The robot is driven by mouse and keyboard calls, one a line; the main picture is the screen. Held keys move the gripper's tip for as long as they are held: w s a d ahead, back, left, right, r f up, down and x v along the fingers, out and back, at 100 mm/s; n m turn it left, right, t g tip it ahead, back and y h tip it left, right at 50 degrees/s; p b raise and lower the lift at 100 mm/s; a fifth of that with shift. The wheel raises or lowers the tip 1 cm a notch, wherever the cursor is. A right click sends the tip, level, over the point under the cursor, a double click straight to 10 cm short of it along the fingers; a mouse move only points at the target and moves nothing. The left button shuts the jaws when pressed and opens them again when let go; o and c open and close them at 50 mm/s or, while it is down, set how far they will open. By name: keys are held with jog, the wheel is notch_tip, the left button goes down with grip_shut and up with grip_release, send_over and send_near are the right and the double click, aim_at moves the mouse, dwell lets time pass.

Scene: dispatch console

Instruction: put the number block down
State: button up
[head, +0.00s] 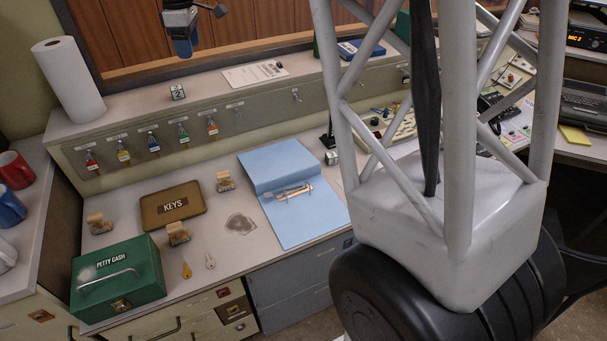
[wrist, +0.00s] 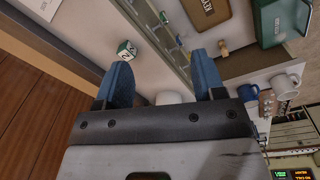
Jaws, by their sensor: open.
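A white number block (head: 178,92) showing a 2, with green on it, sits on top of the long console ledge (head: 118,117) in the head view. It also shows in the wrist view (wrist: 126,49), just past the tip of one blue finger and not between the fingers. My gripper (head: 187,38) is above and behind the block in the head view, apart from it. In the wrist view my gripper (wrist: 161,67) has its two blue fingers spread wide with nothing held between them.
A paper towel roll (head: 67,80) stands at the ledge's left end. A paper sheet (head: 254,74) lies farther right on the ledge. Several coloured key tags hang on its front. The desk holds a green cash box (head: 118,278), a keys tray (head: 173,205) and stamps. Ledge space beside the block is clear.

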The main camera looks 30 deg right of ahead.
jog(key=s+d+m, duration=0.3)
jog(key=s, duration=0.9)
jog(key=s+d+m, duration=0.3)
jog(key=s+m, duration=0.1)
jog(key=s, duration=0.9)
jog(key=s+d+f+m+t, duration=0.1)
jog(key=s+f+m, duration=0.2)
jog(key=s, duration=0.8)
jog(key=s+d+f+m, duration=0.1)
jog(key=s+f+m, duration=0.2)
jog(key=s, duration=0.8)
notch_tip(320, 180, down, 2)
jog(key=shift+s+d+f+t, duration=0.1)
jog(key=shift+s+d+t, duration=0.15)
jog(key=shift+s+t, duration=0.15)
jog(key=shift+o, duration=0.5)
jog(key=shift+w, duration=0.1)
